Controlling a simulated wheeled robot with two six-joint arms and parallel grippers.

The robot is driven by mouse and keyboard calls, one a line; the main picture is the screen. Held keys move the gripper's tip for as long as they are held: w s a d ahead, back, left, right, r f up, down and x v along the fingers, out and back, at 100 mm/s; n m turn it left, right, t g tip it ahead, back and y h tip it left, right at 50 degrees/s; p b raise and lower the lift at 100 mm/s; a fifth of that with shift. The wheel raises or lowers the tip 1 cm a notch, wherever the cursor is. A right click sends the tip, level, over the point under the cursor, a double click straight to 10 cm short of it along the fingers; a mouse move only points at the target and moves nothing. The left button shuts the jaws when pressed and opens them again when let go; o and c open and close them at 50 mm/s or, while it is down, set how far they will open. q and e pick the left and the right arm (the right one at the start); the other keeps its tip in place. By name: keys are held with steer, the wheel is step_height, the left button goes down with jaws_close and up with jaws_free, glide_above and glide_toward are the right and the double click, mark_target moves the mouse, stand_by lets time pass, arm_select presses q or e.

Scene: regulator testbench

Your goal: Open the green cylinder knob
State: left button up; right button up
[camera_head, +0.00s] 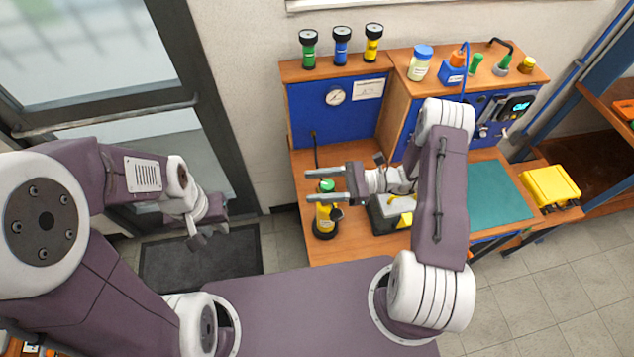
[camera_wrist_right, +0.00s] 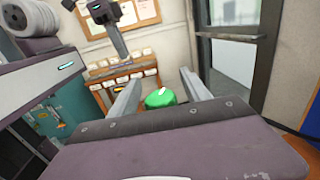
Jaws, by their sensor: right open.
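A cylinder with a yellow body (camera_head: 324,222) and black base stands upright near the left edge of the wooden bench. Its green knob (camera_head: 327,185) shows between the fingers of my right gripper (camera_head: 307,186). That gripper is open, with one finger on each side of the knob in the picture. In the right wrist view the green knob (camera_wrist_right: 160,98) also shows between the two spread fingers (camera_wrist_right: 157,88); I cannot tell whether they touch it. My left gripper (camera_head: 208,240) hangs over the floor mat, away from the bench, and its jaw gap is unclear.
A grey and yellow case (camera_head: 390,212) lies right of the cylinder, partly behind my right arm. A blue gauge panel (camera_head: 358,115) stands behind. Green (camera_head: 309,50), blue (camera_head: 341,45) and yellow (camera_head: 373,42) cylinders stand on its top. A teal mat (camera_head: 485,190) is clear.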

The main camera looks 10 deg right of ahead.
steer(key=shift+w, duration=0.15)
steer(key=shift+c, duration=0.7)
steer(key=shift+a, duration=0.1)
steer(key=c, duration=0.5)
steer(key=shift+s, duration=0.2)
jaws_close()
steer(key=shift+w+r+m+t, duration=0.1)
steer(key=shift+w+m+t, duration=0.15)
steer(key=shift+t, duration=0.25)
steer(key=shift+w+d+m+t+h+p, duration=0.15)
steer(key=shift+m+t+h, duration=0.35)
steer(key=shift+m+t, duration=0.6)
steer(key=shift+w+d+m+t+h+p, duration=0.15)
steer(key=shift+m+t+h, duration=0.45)
steer(key=shift+t, duration=0.75)
steer(key=shift+w+m+t+h+p, duration=0.25)
steer(key=shift+m+t+h, duration=0.15)
steer(key=shift+m+t, duration=0.7)
steer(key=shift+t, duration=0.35)
